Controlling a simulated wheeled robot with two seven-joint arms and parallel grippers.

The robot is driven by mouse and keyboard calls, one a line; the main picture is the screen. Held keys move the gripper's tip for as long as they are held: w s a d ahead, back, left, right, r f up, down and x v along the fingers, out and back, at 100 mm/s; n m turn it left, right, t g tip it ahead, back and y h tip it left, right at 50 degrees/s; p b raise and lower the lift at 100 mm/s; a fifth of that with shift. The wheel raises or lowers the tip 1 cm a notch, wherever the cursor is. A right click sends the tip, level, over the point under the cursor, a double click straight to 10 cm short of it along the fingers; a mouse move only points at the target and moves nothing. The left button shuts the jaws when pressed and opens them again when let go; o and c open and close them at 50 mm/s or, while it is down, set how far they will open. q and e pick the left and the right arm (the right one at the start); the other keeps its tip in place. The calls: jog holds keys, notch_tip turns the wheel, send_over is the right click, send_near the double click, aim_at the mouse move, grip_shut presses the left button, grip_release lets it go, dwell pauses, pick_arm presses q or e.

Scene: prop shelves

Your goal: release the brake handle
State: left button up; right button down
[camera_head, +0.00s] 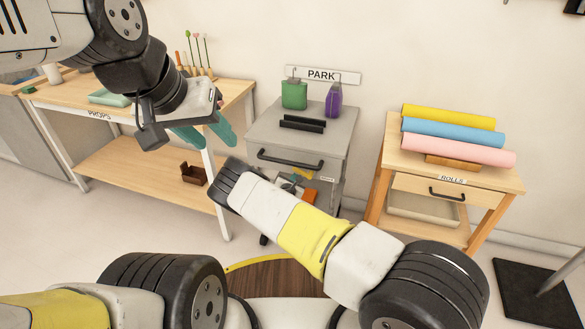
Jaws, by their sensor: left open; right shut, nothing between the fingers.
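The grey cart (335,140) stands against the wall under the PARK sign (322,75), with a black bar handle (290,162) across its front. A small yellow piece (303,173) shows beside a white label just below that bar. It may be the brake handle, but it is too small and too covered to tell its position. My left gripper (206,132) is open and empty, with its teal fingers apart, in front of the props table and left of the cart. My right arm crosses before the cart's lower front and hides part of it. I cannot make out my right gripper.
The props table (120,160) stands left of the cart and the rolls stand (485,178) right of it. Green (294,95) and purple (333,100) bottles stand on the cart. A round wooden top (275,277) lies low in front. Floor shows between the furniture.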

jog(key=shift+s+d+r, duration=0.1)
jog(key=shift+r, duration=0.3)
jog(key=shift+d+r+m+y, duration=0.2)
jog(key=shift+r+m+y, duration=0.2)
jog(key=shift+r+m, duration=0.45)
jog(key=shift+f, duration=0.15)
